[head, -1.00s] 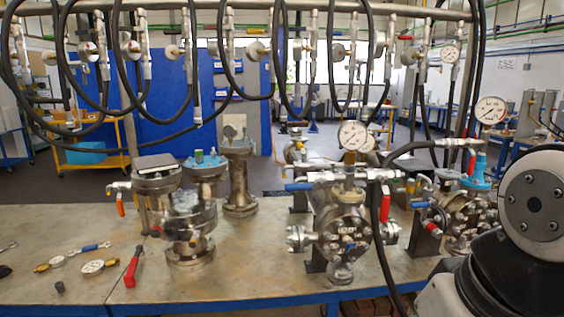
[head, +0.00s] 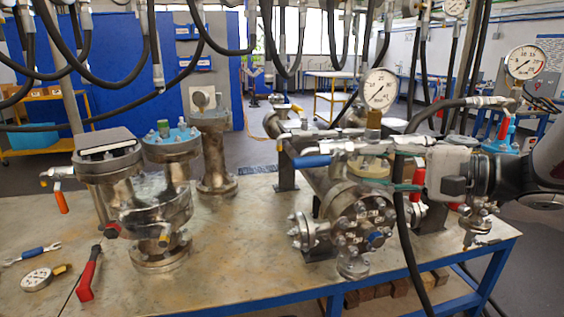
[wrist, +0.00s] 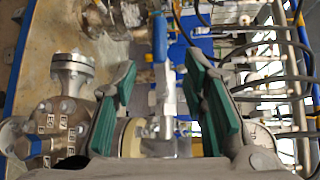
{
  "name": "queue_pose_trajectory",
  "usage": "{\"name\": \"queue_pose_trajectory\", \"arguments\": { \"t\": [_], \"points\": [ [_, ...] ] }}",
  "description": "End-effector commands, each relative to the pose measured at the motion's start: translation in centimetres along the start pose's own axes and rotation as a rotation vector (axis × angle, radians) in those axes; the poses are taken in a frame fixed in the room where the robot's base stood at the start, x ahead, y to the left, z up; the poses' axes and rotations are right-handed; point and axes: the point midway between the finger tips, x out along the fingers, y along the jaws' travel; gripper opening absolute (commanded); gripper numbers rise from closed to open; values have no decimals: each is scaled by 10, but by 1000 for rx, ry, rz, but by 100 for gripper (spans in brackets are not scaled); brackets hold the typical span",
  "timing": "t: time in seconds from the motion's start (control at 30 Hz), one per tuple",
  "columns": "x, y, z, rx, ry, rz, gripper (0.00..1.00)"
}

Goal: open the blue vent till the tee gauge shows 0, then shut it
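The blue vent lever (head: 312,161) points left from the pipework on top of the flanged vessel (head: 360,215). In the wrist view the blue lever (wrist: 160,40) lies between the green-padded fingers of my gripper (wrist: 160,80), with space on both sides. The fingers are apart and hold nothing. In the head view my gripper (head: 395,186) reaches in from the right, its fingers beside the valve pipework. A round white gauge (head: 380,90) stands upright above this pipework, seemingly the tee gauge; its needle is too small to read surely.
A second gauge (head: 525,62) stands at the right. A black hose (head: 405,250) hangs in front of the vessel. Other flanged vessels (head: 160,205) stand to the left. A red-handled tool (head: 90,273) and a loose gauge (head: 37,279) lie on the bench at front left.

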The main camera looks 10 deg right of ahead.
Motion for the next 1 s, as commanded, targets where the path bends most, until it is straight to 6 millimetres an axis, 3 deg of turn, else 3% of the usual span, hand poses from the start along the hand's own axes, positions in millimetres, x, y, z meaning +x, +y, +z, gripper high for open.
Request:
{"name": "queue_pose_trajectory", "arguments": {
  "t": [0.6, 0.8, 1.0],
  "points": [
    [109, 1, 3, 1, -7, 5, 39],
    [129, 1, 2, 1, -5, 4, 39],
    [134, 1, 2, 0, -4, 4, 39]
  ]
}}
